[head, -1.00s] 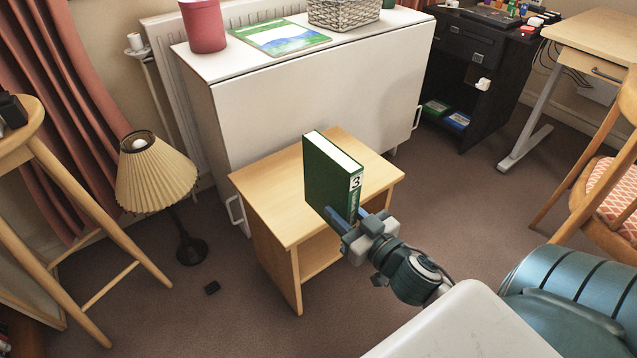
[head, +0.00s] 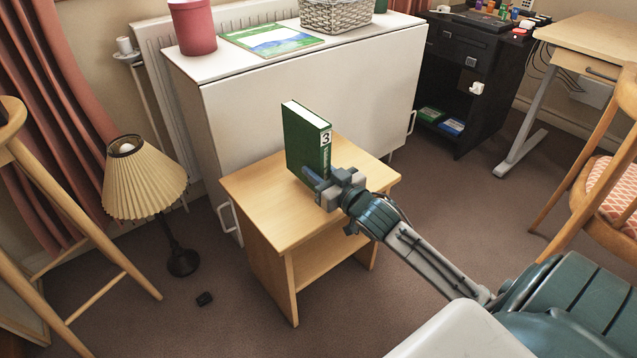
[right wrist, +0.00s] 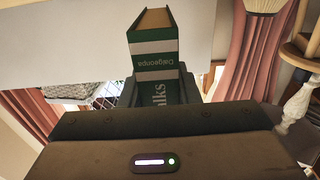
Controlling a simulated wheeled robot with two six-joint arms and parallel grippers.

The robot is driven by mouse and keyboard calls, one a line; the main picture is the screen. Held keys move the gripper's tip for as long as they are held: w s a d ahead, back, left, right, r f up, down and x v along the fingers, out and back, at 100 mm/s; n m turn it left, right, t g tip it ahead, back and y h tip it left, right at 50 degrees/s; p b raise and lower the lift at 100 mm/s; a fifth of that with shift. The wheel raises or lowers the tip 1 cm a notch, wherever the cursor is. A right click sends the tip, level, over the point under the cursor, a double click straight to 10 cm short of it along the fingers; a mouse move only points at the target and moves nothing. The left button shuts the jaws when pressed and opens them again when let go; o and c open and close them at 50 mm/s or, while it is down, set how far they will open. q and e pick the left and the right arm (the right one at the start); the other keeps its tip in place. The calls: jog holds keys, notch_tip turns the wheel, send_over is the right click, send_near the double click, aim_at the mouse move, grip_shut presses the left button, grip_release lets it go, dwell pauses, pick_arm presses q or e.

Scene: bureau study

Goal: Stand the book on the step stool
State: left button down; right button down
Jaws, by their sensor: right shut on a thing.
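The green book (head: 306,140) with white page edges and a "3" on its spine is upright over the top of the light wooden step stool (head: 262,205). My right gripper (head: 322,183) is shut on the lower spine end of the book. In the right wrist view the book (right wrist: 153,48) rises from between the fingers, its spine lettering upside down. The gripper hides the book's lower near corner, so I cannot tell whether its bottom touches the stool top. My left gripper is not in view.
A white cabinet (head: 300,105) stands right behind the stool. A pleated floor lamp (head: 145,180) and a wooden stool or chair frame (head: 75,265) are at left. An orange-seated chair (head: 610,190) is at right. The stool top around the book is bare.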

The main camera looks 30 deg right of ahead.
notch_tip(320, 180, down, 3)
jog(key=shift+r+b, duration=0.15)
jog(key=shift+b, duration=0.55)
jog(key=shift+r, duration=0.1)
jog(key=c, duration=1.1)
grip_release()
